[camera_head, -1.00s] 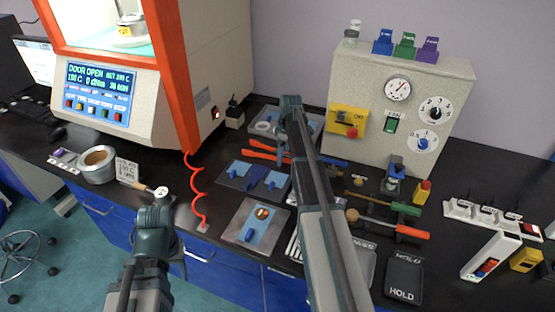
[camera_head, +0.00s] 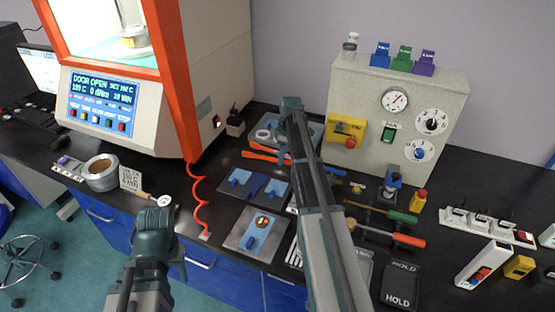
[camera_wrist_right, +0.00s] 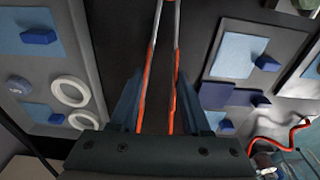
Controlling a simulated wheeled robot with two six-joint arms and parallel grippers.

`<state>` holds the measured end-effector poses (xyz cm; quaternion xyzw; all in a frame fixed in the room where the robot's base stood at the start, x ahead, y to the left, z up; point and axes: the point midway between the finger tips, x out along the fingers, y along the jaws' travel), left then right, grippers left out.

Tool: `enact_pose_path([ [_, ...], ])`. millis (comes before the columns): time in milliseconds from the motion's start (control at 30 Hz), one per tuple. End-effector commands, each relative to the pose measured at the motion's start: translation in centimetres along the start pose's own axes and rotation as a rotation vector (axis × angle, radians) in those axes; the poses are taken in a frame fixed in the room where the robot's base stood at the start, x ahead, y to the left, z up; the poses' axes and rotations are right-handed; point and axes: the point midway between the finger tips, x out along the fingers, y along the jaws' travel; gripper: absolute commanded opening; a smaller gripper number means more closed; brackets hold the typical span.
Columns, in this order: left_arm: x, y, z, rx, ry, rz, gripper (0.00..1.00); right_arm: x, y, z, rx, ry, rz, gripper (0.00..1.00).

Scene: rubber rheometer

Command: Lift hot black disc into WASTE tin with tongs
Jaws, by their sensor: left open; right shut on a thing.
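The tongs (camera_wrist_right: 146,90) have orange-red grips and pale metal arms. They lie between the fingers of my right gripper (camera_wrist_right: 155,110), which is shut on them. In the head view, my right gripper (camera_head: 284,150) is over the orange handles (camera_head: 262,156) at the back of the bench, partly hidden by my arm. My left gripper (camera_head: 156,215) is open and empty at the bench's front edge, below a small round-ended tool (camera_head: 158,201). I cannot make out the black disc or any tin marked WASTE.
The rheometer (camera_head: 110,120) has its door open, with a round metal part (camera_head: 133,38) inside.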

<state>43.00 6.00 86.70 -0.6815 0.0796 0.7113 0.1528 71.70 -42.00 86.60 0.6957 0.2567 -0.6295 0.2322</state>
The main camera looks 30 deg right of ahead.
Motion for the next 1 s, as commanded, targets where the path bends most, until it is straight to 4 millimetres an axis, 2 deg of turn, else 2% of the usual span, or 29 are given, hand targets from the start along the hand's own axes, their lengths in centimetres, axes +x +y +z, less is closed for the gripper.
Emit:
enact_pose_path([
  [33,-1.6,-0.1,0.1,0.000,0.000,0.000,0.50,-1.6,0.0,-0.2,0.000,0.000,0.000,0.42],
  [500,-8.2,-0.8,0.5,0.000,0.000,0.000,0.50,-8.2,0.0,-0.8,0.000,0.000,0.000,0.42],
  [600,-8.8,-0.8,0.5,0.000,0.000,0.000,0.50,-8.8,0.0,-0.9,0.000,0.000,0.000,0.42],
  [1000,-8.5,-0.8,0.5,0.000,0.000,0.000,0.50,-8.5,0.0,-0.8,0.000,0.000,0.000,0.42],
])
